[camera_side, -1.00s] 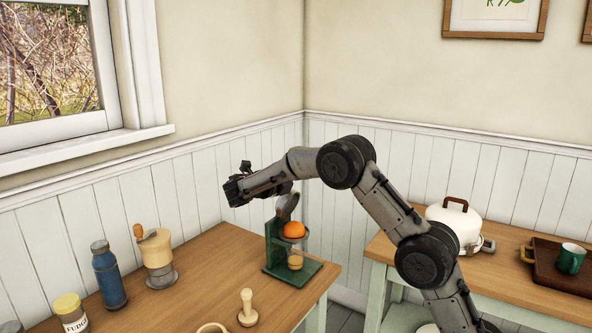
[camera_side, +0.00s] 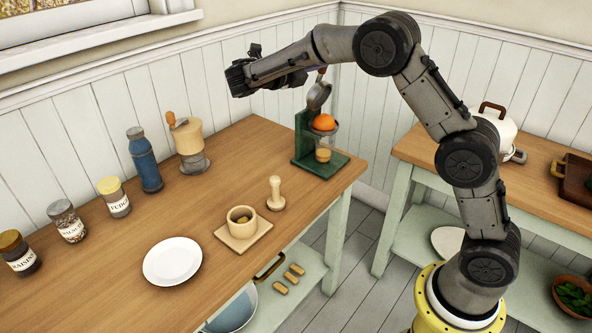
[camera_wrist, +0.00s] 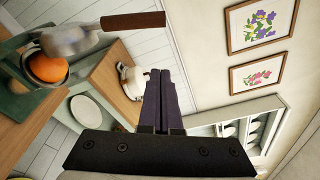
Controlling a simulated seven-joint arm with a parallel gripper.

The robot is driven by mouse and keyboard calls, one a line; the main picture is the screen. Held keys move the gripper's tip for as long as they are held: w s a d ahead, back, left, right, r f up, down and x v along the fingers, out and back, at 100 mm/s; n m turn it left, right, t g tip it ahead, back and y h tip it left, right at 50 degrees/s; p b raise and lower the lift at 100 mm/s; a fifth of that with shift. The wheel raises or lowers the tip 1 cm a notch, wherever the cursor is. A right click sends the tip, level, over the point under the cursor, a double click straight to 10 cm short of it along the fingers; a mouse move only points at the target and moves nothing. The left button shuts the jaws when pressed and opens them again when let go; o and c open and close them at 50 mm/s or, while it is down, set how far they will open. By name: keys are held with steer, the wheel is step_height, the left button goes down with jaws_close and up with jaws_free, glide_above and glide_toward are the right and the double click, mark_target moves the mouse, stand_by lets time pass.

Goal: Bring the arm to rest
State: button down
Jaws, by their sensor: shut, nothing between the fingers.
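My gripper (camera_side: 238,79) is at the end of my raised arm, in the air above the back of the wooden table (camera_side: 232,154). It is left of and higher than the green press stand (camera_side: 315,160). In the wrist view my gripper (camera_wrist: 166,78) has its two dark fingers together with nothing between them. It points toward the wall and the second table, clear of any object.
An orange (camera_side: 324,122) sits in the press, with its metal part (camera_side: 319,95) raised close by my forearm. A blue bottle (camera_side: 144,160), a grinder (camera_side: 190,145), several jars and a white plate (camera_side: 172,261) stand on the table. A white pot (camera_side: 494,123) stands on the second table.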

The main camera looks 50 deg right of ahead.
steer(key=s+d+r+m+t+y, duration=0.1)
steer(key=s+r+m+y, duration=0.2)
steer(key=s, duration=0.5)
steer(key=s+r+m+y, duration=0.15)
steer(key=s+r, duration=0.25)
steer(key=s, duration=0.4)
steer(key=s+a+f+m+t+y, duration=0.2)
steer(key=s+a+f+m+y, duration=0.15)
steer(key=s, duration=0.25)
steer(key=s+a+f+m+t+y, duration=0.1)
steer(key=s+a+f+m+y, duration=0.15)
steer(key=s+m, duration=0.25)
steer(key=s+a+f+m+t+y, duration=0.3)
steer(key=a+f+m+y, duration=0.3)
steer(key=m, duration=1)
steer(key=a+f+t, duration=0.1)
steer(key=a+f, duration=0.2)
steer(key=a, duration=0.2)
steer(key=shift+s+a+f, duration=0.15)
steer(key=shift+s+f, duration=0.05)
steer(key=shift+f, duration=0.05)
